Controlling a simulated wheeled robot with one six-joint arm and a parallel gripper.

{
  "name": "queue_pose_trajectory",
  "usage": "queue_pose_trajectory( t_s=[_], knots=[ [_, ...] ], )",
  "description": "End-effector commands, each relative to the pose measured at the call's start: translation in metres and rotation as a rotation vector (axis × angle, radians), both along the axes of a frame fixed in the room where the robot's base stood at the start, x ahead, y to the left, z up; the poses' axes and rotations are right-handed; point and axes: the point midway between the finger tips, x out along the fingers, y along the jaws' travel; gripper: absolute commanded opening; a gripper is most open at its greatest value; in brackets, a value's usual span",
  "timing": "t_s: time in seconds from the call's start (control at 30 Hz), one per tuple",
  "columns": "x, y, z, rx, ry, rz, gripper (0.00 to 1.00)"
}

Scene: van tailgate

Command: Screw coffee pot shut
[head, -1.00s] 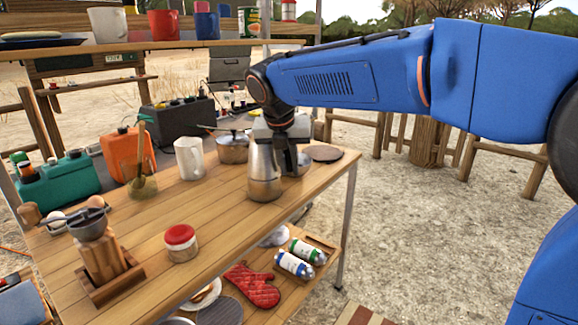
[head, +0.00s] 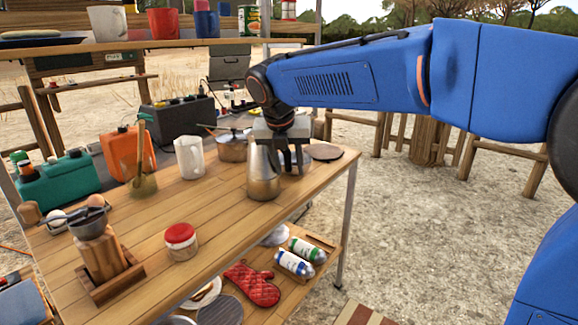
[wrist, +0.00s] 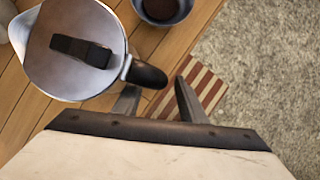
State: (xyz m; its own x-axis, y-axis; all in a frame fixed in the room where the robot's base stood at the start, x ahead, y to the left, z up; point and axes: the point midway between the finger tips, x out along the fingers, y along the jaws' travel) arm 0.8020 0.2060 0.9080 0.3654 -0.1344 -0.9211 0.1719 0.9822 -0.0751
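The metal coffee pot (head: 263,178) stands upright on the wooden table near its right end. In the wrist view the pot (wrist: 68,50) is seen from above, with a dark knob on its top and a black handle (wrist: 148,75) pointing right. My gripper (head: 292,168) is just right of the pot in the head view. In the wrist view my gripper (wrist: 158,92) has its two fingers apart. The handle's end shows near the fingertips, roughly between them; I cannot tell whether they touch. How tightly the pot's parts are joined cannot be seen.
A bowl with dark contents (wrist: 160,10) is close to the pot. A lidded saucepan (head: 232,148), a white mug (head: 189,157), a red-lidded jar (head: 181,241) and a wooden grinder (head: 100,255) stand on the table.

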Motion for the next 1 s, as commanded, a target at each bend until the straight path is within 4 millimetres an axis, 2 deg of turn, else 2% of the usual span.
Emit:
queue_pose_trajectory(
  t_s=[0.2, 0.37, 1.0],
  knots=[
    [-0.001, 0.001, 0.002, 0.0, 0.001, 0.0, 0.38],
    [-0.006, 0.003, 0.018, 0.001, -0.002, 0.001, 0.38],
    [-0.052, 0.02, 0.131, 0.001, -0.001, 0.002, 0.38]
  ],
)
